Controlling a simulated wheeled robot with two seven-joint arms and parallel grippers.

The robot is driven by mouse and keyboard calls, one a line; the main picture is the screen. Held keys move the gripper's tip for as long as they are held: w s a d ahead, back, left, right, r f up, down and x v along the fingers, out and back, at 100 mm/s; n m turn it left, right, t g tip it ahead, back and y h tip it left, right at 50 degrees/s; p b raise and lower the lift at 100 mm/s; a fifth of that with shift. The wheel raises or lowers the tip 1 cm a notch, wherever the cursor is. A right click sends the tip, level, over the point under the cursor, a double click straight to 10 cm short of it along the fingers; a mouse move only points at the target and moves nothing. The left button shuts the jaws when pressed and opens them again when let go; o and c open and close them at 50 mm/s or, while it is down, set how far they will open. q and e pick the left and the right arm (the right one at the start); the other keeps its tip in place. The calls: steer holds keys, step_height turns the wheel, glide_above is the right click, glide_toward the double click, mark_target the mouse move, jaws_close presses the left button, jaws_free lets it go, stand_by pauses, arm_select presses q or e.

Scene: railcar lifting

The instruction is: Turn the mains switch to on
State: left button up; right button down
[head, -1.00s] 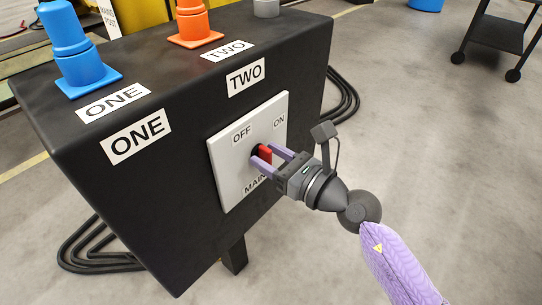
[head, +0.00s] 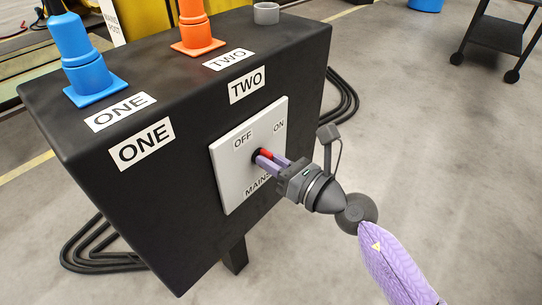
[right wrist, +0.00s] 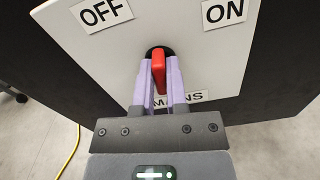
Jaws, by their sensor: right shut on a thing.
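The mains switch is a red handle (head: 266,153) on a black hub, on a white plate (head: 226,168) marked OFF, ON and MAINS. The plate is on the front of a black cabinet (head: 120,190). In the right wrist view the red handle (right wrist: 158,72) sits between the two lilac fingers. My right gripper (head: 270,161) is shut on the red handle, coming from the front right. In the head view the handle's top end leans toward OFF. The fingers hide part of the handle. My left gripper does not show.
A grey ring (head: 266,13) is at the right end. Black cables (head: 100,250) lie on the floor. A black cart (head: 497,35) stands far right.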

steer(key=m+p, duration=0.1)
steer(key=m, duration=0.1)
steer(key=shift+r+m+p, duration=0.15)
steer(key=shift+m+p, duration=0.25)
steer(key=m+p, duration=0.2)
steer(key=m, duration=0.1)
steer(key=shift+d, duration=0.1)
steer(key=m+p, duration=0.1)
steer(key=m, duration=0.1)
steer(key=shift+m, duration=0.3)
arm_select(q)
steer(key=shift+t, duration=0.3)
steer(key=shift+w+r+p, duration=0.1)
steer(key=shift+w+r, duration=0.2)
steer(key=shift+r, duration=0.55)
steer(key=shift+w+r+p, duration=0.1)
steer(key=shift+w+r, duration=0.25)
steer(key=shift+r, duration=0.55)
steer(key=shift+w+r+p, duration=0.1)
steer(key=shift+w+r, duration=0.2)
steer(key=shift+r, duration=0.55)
arm_select(e)
steer(key=shift+f+m, duration=0.25)
steer(key=shift+m, duration=0.45)
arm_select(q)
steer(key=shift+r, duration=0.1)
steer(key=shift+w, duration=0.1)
